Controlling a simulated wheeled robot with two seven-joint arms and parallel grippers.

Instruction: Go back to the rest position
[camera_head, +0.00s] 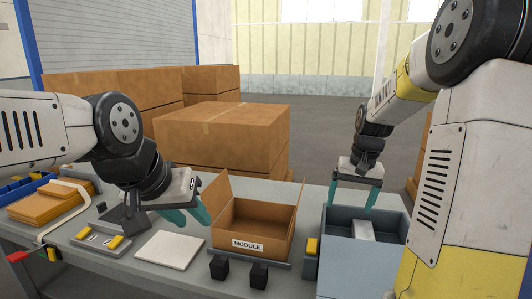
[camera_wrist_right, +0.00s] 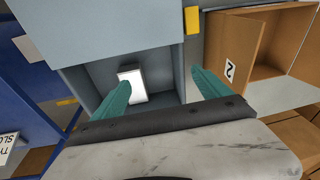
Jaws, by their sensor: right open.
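My right gripper (camera_head: 352,203) is open, its two teal fingers wide apart and pointing down over the back of a grey-blue bin (camera_head: 344,270). In the right wrist view the right gripper (camera_wrist_right: 157,87) shows nothing between its fingertips. A white-faced block (camera_head: 363,230) sits inside the bin, and it also shows in the right wrist view (camera_wrist_right: 132,86) beside one finger. My left gripper (camera_head: 195,217) is open and empty, its teal fingers apart, just left of the open cardboard box. Whether it touches the box flap cannot be told.
An open cardboard box (camera_head: 282,232) labelled MODULE stands mid-table, with two black blocks (camera_head: 239,269) in front. A white plate (camera_head: 170,250), a grey fixture with yellow parts (camera_head: 102,240) and brown packets (camera_head: 48,203) lie to the left. Large cartons (camera_head: 222,135) stand behind.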

